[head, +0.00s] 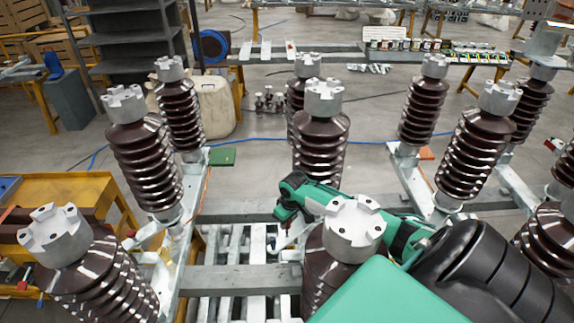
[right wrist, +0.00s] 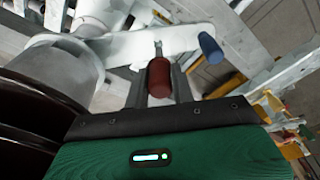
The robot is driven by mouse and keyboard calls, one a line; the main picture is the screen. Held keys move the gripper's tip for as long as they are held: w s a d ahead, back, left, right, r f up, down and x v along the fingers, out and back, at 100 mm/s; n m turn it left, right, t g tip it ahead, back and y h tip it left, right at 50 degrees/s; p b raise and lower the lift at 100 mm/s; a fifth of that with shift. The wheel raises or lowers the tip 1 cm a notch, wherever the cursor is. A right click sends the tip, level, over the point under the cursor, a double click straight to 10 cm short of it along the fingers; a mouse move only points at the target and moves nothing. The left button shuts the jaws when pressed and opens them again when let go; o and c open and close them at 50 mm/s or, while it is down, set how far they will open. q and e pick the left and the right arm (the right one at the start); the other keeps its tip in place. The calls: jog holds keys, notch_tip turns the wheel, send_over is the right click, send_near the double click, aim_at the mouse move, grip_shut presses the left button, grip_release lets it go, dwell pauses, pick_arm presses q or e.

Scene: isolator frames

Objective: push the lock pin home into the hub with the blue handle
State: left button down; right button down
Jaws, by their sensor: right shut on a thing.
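In the right wrist view a dark red handle (right wrist: 159,78) with a thin metal end sits between the two dark fingers of my right gripper (right wrist: 158,88). The gripper is shut on this red handle. A blue handle (right wrist: 210,47) stands apart, right of and beyond the fingers. Both handles show against a pale metal arm-like part (right wrist: 125,48), which may belong to the hub; the pin's seating cannot be made out. In the head view my green and black right arm reaches left behind the front middle insulator, and its gripper (head: 283,228) is partly hidden. My left gripper is not in view.
Ribbed brown insulators with grey caps stand close around the arm, including the front middle one (head: 355,230) and the front left one (head: 60,235). A yellow cart (head: 70,188) stands at left. Pale steel beams (head: 240,280) lie below the gripper.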

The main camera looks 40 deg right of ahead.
aim_at(287, 231)
jog(key=shift+f+b, duration=1.5)
jog(key=shift+f, duration=1.55)
jog(key=c, duration=1.1)
grip_release()
